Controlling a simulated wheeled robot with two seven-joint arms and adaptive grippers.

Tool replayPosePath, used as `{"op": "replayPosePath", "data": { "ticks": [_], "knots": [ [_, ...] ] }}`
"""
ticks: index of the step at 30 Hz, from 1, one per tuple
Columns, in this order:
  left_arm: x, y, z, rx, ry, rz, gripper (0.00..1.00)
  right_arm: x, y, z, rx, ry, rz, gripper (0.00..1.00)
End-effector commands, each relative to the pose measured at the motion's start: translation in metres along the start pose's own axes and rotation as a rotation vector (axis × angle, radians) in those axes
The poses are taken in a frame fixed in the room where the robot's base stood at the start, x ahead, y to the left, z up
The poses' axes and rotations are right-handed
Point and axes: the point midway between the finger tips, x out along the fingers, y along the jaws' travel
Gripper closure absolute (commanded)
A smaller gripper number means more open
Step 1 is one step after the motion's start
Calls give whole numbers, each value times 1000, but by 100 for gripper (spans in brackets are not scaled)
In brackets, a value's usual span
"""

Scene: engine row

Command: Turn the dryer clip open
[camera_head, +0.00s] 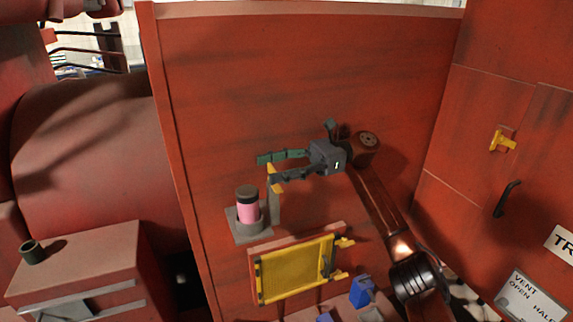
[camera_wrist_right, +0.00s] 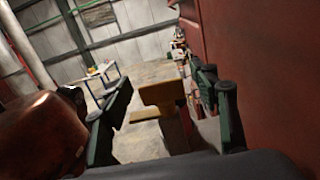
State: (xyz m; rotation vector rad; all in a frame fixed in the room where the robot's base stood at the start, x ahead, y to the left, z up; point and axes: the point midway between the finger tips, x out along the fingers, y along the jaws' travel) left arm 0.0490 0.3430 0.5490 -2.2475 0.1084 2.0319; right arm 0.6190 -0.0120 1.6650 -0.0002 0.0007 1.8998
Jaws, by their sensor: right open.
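A pink cylinder with a dark cap (camera_head: 248,205), apparently the dryer, stands on a grey bracket (camera_head: 240,232) on the red wall. A small yellow clip (camera_head: 271,169) shows just above and to the right of it. My right gripper (camera_head: 268,169) reaches in from the right, open, with its fingertips about the clip. In the right wrist view the yellow T-shaped clip (camera_wrist_right: 162,95) stands between the two spread fingers (camera_wrist_right: 165,118), with gaps on both sides. I cannot tell whether either finger touches it. My left gripper is not in view.
A yellow panel (camera_head: 295,271) with yellow latches (camera_head: 345,241) sits below. Blue parts (camera_head: 361,291) lie to its lower right. The right wall carries another yellow latch (camera_head: 503,140) and a black handle (camera_head: 508,198). A dark green cup (camera_head: 32,252) stands on a red box at left.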

Motion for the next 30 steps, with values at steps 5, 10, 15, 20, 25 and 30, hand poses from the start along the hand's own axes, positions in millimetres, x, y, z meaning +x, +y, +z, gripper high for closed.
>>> {"op": "replayPosePath", "data": {
  "ticks": [5, 10, 15, 20, 25, 30],
  "knots": [
    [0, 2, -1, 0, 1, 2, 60, -28, 0, 1, 1, -1, -4, 45],
    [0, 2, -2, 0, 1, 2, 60, -65, -1, 1, 1, -1, -4, 45],
    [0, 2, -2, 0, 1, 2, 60, -91, -1, 0, 2, 1, -2, 45],
    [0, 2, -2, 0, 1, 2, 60, -104, -2, 0, 2, 1, 0, 45],
    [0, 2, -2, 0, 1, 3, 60, -113, 0, 0, 1, 0, 0, 45],
    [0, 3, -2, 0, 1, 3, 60, -115, 0, 0, 1, 0, 0, 45]
  ]
}}
